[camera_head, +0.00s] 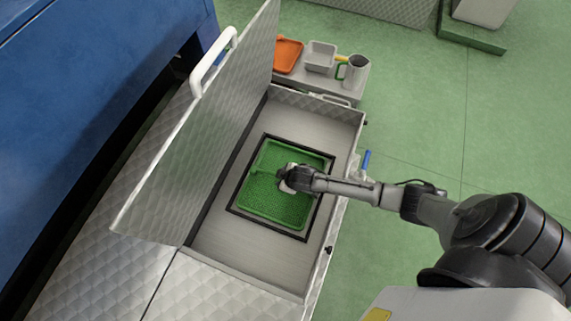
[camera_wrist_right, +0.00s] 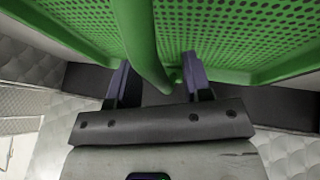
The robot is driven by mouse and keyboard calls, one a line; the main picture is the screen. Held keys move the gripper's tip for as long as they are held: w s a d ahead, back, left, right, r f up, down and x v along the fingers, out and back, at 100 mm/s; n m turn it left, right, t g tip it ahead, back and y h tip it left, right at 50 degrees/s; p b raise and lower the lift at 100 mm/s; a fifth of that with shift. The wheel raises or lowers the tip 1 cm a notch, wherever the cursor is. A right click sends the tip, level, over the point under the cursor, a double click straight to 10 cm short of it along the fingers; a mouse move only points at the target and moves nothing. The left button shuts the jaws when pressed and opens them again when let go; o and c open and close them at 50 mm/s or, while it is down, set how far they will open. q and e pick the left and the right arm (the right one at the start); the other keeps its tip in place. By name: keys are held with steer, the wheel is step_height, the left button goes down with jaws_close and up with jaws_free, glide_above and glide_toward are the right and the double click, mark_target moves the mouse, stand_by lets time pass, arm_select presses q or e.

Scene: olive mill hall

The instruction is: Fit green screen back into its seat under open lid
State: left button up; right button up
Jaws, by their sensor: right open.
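The green perforated screen (camera_head: 265,200) lies within the dark rectangular frame of its seat (camera_head: 268,227), in the metal box. I cannot tell whether it sits fully flush. The open lid (camera_head: 200,130) stands tilted up on the left, with a white handle (camera_head: 212,62). My right gripper (camera_head: 286,178) is over the screen's upper right part. In the right wrist view its two dark fingers (camera_wrist_right: 158,82) are open, one on each side of the screen's green handle bar (camera_wrist_right: 145,45). The perforated sheet (camera_wrist_right: 235,35) fills the top of that view. My left gripper is not in view.
Beyond the box, a ledge holds an orange tray (camera_head: 288,54), a pale container (camera_head: 320,56) and a metal jug (camera_head: 355,70). A blue-handled valve (camera_head: 366,160) sticks out at the box's right side. A big blue machine (camera_head: 90,70) stands left. Green floor lies open on the right.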

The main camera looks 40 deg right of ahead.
steer(key=p+v, duration=0.6)
steer(key=v, duration=0.8)
steer(key=shift+w, duration=0.1)
